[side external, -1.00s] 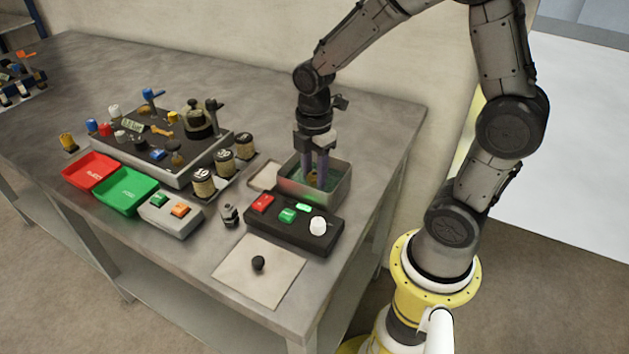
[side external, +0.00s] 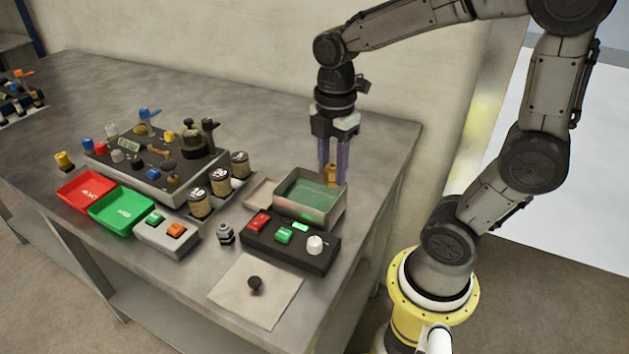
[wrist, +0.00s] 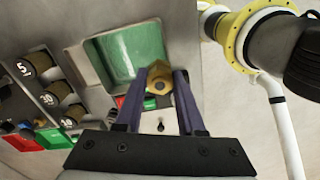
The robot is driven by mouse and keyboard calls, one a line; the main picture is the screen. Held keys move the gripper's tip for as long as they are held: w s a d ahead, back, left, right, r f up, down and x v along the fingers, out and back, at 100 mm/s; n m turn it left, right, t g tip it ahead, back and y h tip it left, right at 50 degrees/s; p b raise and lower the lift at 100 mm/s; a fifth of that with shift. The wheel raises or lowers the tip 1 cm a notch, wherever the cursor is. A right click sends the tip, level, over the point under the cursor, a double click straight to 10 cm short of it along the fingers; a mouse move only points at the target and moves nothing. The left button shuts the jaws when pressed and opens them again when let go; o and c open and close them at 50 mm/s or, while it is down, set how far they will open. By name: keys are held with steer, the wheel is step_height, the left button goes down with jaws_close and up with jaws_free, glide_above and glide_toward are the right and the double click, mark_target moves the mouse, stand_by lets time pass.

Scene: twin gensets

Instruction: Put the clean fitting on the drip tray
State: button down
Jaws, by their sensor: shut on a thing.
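The brass-coloured hex fitting (side external: 331,174) is between the fingertips of my gripper (side external: 333,170), which is shut on it. In the side view they are raised over the back right part of an open metal bath (side external: 322,213) with green inside. The wrist view shows the fitting (wrist: 158,82) end-on between the two purple fingers, near the edge of the green bath (wrist: 135,52). A shallow pale tray (side external: 262,193), which looks like the drip tray, sits just left of the bath. I see nothing on its visible part.
A black control box (side external: 290,248) with a white knob stands in front of the bath. A pale sheet (side external: 235,290) with a black knob lies nearer. Labelled jars (side external: 199,205), a red tray (side external: 86,190) and a green tray (side external: 122,212) are to the left.

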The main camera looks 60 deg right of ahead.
steer(key=s+a+r, duration=0.1)
steer(key=s+r, duration=0.2)
steer(key=s, duration=0.5)
steer(key=w+m, duration=0.3)
steer(key=w+r+m, duration=0.1)
steer(key=w+m, duration=0.4)
steer(key=shift+w+d+r+m, duration=0.1)
steer(key=shift+w+r+m, duration=0.15)
steer(key=shift+w+m, duration=0.15)
glide_toward(266, 196)
steer(key=s+r, duration=0.3)
steer(key=s, duration=0.1)
steer(key=w+f, duration=0.1)
steer(key=f, duration=0.1)
steer(key=w+f, duration=0.1)
steer(key=f, duration=0.1)
steer(key=shift+w, duration=0.3)
steer(key=shift+w+f, duration=0.4)
steer(key=shift+f, duration=0.05)
steer(key=shift+w+f, duration=0.2)
steer(key=shift+f, duration=0.8)
steer(key=shift+w+f, duration=0.15)
steer(key=shift+f, duration=0.8)
steer(key=shift+f, duration=0.15)
